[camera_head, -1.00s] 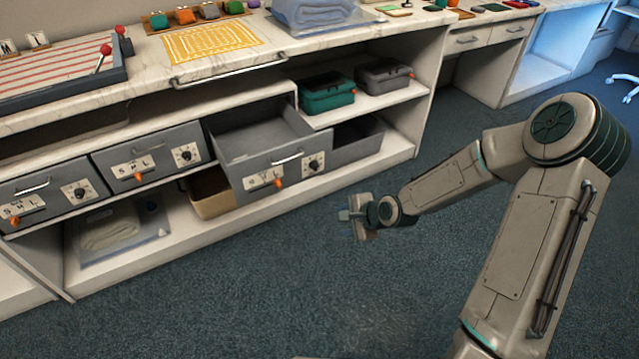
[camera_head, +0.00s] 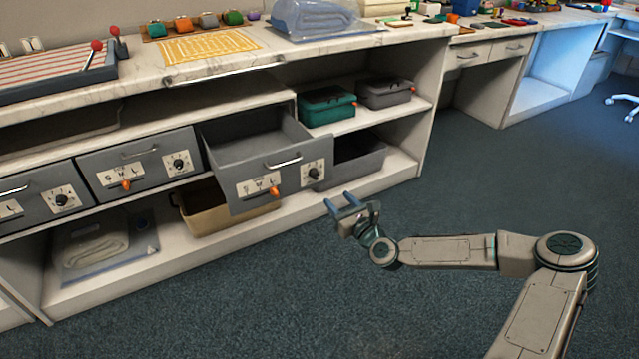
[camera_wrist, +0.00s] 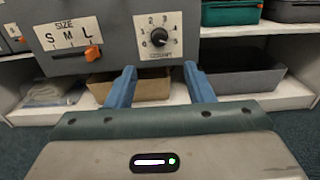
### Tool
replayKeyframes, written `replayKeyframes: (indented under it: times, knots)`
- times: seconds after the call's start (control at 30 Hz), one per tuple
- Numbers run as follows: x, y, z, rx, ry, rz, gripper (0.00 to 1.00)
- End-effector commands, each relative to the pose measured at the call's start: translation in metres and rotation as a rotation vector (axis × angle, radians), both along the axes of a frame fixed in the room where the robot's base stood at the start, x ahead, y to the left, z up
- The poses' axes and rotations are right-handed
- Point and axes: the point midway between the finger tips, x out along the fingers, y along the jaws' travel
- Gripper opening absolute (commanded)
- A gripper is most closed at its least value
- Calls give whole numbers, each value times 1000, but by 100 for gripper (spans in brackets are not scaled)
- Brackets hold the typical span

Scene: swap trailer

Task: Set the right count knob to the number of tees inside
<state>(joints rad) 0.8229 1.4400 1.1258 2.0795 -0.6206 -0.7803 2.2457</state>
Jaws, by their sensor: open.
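The right-hand grey drawer (camera_head: 245,206) is pulled open, and the part of its inside that I see looks empty. Its front bears a black count knob (camera_head: 314,173) on a white dial plate, right of a size plate with an orange slider (camera_head: 274,191). In the wrist view the count knob (camera_wrist: 159,38) sits ahead of and above my fingers, its dial numbered around it. The knob's exact setting is hard to read. My gripper (camera_head: 341,203) is open and empty, in front of and below the drawer front; its two blue fingers (camera_wrist: 160,78) point toward it, apart from the knob.
Two more grey drawers, one in the middle (camera_head: 140,166), are shut to the left. A tan bin (camera_head: 225,212) and a bagged towel (camera_head: 97,243) lie on the low shelf. Teal (camera_head: 327,105) and grey cases stand right of the drawer. The carpet in front is clear.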

Motion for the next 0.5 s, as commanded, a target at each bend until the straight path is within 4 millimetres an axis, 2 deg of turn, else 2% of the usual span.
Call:
replayKeyframes:
  times: [0.3, 0.5]
  knots:
    - [53, 39, -2, -5, -3, 4, 48]
    - [80, 55, -2, -5, -1, 2, 48]
